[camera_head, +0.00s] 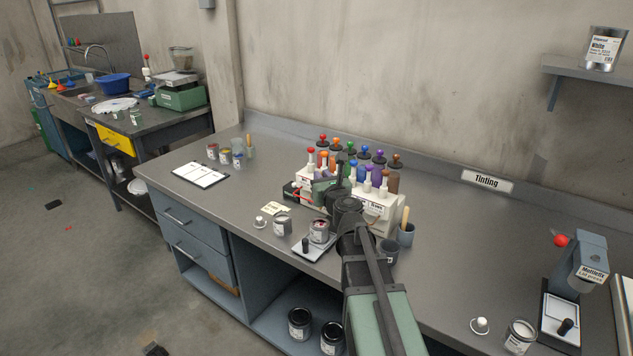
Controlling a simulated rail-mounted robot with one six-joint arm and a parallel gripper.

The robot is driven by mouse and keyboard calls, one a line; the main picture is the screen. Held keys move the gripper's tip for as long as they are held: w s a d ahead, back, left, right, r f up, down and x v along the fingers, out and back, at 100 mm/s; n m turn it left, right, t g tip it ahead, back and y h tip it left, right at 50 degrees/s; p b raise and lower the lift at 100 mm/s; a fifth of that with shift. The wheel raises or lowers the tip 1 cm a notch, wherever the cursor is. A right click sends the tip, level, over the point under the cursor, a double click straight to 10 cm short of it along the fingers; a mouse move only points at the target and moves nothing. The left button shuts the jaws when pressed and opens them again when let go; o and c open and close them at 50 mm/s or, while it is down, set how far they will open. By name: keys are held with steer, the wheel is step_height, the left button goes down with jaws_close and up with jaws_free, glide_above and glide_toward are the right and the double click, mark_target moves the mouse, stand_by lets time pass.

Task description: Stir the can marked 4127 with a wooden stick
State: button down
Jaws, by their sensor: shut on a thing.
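My gripper (303,199) is over the back part of the bench, in front of the tinting bottles. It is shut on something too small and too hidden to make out. My own wrist and arm cover part of the view there. An open can with red contents (319,229) stands on a small black-knobbed stand, below and to the right of my gripper. A closed-looking grey can (282,226) stands just left of it. Their labels are too small to read, so I cannot tell which is 4127. A wooden stick (405,217) stands in a grey cup (406,235) right of my arm.
Tinting bottles (380,165) with coloured tops crowd the back of the bench. A clipboard (200,174) and small paint pots (225,156) are at the left. A dark cup (388,251) stands beside my arm.

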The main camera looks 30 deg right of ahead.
steer(key=b, duration=1)
glide_above(320, 231)
steer(key=w+d, duration=0.1)
steer(key=shift+f, duration=5)
